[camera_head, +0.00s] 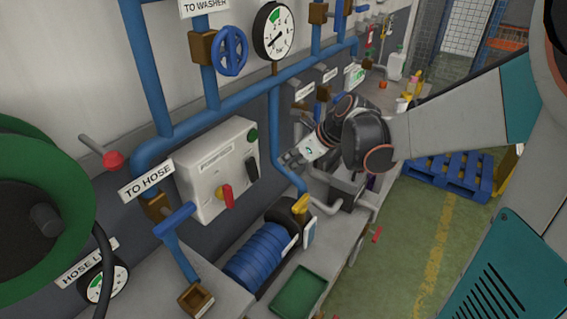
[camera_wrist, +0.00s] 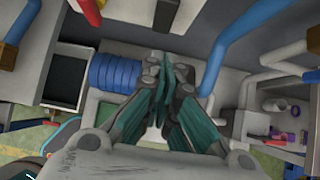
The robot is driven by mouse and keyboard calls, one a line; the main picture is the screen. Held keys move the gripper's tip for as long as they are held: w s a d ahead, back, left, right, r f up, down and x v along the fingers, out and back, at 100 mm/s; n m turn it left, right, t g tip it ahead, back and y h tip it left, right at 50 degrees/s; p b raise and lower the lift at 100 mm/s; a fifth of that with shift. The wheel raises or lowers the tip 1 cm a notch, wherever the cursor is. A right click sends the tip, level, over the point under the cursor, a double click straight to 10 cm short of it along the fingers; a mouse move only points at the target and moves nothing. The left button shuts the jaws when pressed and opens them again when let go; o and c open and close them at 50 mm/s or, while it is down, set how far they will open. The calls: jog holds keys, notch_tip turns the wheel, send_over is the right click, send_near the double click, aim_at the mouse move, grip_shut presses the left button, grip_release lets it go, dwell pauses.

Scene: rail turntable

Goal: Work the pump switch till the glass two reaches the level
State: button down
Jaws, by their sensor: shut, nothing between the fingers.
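A pale control box (camera_head: 200,178) is on the wall in the head view. It carries a red handle (camera_head: 228,196), a yellow piece beside it, a dark knob (camera_head: 252,167) and a dark green round part. Its label is too small to read, so I cannot tell if it is the pump switch. I cannot pick out glass two or its level. My gripper (camera_head: 286,161) is to the right of the box, apart from it, over the bench. In the wrist view my gripper (camera_wrist: 164,68) has its fingers together and empty.
A blue ribbed cylinder (camera_head: 258,254) and a green tray (camera_head: 298,292) are on the bench below; the cylinder also shows in the wrist view (camera_wrist: 115,72). Blue pipes (camera_head: 278,150) run between the box and my gripper. A dial gauge (camera_head: 273,31) hangs above.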

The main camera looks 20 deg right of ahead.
aim_at(252, 170)
jog(key=shift+s+r, duration=0.1)
jog(key=shift+d, duration=0.1)
jog(key=shift+s+d+f+g+h+p, duration=0.25)
jog(key=shift+f+g+p, duration=0.3)
jog(key=shift+p, duration=0.3)
jog(key=w+a+r+b+x, duration=0.1)
jog(key=w+b+x, duration=0.1)
jog(key=x, duration=1.1)
jog(key=shift+r+b, duration=0.4)
jog(key=shift+b, duration=0.4)
jog(key=shift+w, duration=0.1)
